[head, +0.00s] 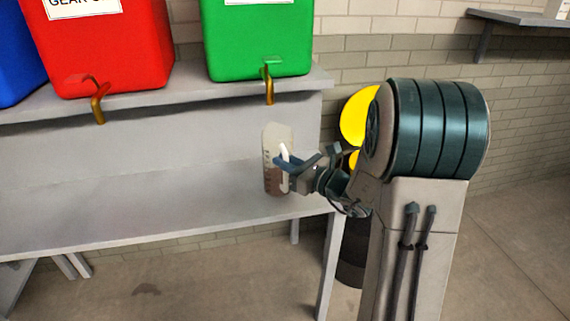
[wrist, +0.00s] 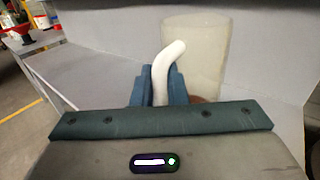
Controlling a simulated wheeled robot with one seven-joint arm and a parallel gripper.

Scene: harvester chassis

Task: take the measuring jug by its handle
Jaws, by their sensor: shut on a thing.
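The measuring jug (head: 274,150) is clear with a white handle and brown liquid in its lower part. In the head view it is upright at the right end of the grey bench, below the green container's tap. I cannot tell whether its base touches the bench. My gripper (head: 284,160) reaches it from the right and is shut on the handle. In the wrist view the white handle (wrist: 162,70) stands between the two blue fingers (wrist: 158,90), and the jug's clear body (wrist: 195,60) is just beyond. The jug's lower part is hidden there by my gripper.
Red (head: 105,45), green (head: 258,42) and blue (head: 18,55) containers stand on a raised shelf above the bench (head: 120,190). Brass taps (head: 98,105) hang from the red and green ones. A yellow object (head: 357,115) is partly hidden behind my arm. Open floor lies at right.

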